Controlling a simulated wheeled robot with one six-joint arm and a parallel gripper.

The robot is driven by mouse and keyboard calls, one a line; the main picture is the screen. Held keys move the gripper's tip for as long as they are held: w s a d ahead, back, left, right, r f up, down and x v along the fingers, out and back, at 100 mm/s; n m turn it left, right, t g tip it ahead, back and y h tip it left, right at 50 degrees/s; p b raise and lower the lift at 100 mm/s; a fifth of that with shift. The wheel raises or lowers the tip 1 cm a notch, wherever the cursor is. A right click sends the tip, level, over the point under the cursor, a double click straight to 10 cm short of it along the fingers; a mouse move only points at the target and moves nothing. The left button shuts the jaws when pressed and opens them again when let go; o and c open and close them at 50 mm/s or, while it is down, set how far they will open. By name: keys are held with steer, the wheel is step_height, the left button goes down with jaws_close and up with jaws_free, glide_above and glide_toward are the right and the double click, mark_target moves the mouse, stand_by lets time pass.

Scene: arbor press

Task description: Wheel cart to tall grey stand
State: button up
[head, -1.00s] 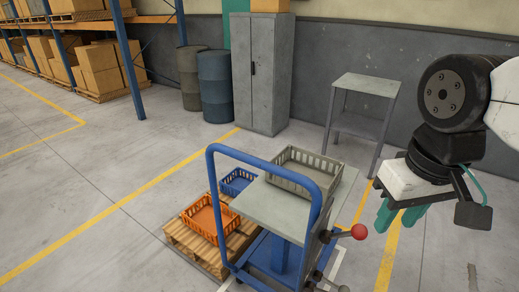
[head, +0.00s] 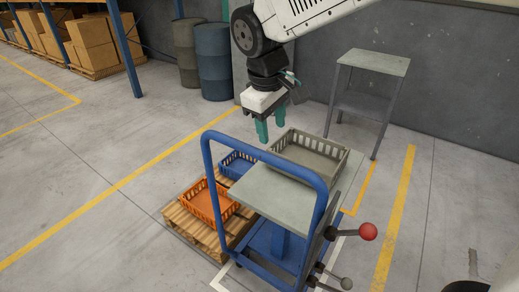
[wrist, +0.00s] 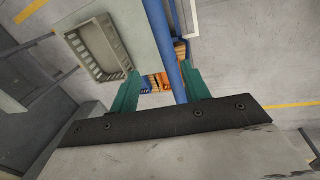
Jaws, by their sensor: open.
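A wooden pallet (head: 188,226) with an orange crate (head: 208,201) and a blue crate (head: 237,163) is left of the cart. Drums (head: 214,75) and shelving with boxes stand behind.

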mark_target(260, 151)
steer(key=shift+n, duration=0.5)
steer(key=w+f, duration=0.1)
steer(key=f, duration=0.2)
steer(key=a+f, duration=0.1)
steer(key=f, duration=0.2)
steer(key=w+a+f, duration=0.1)
steer(key=f, duration=0.2)
steer(key=shift+w+a, duration=0.2)
steer(key=shift+w, duration=0.1)
steer(key=shift+c, duration=0.4)
jaws_close()
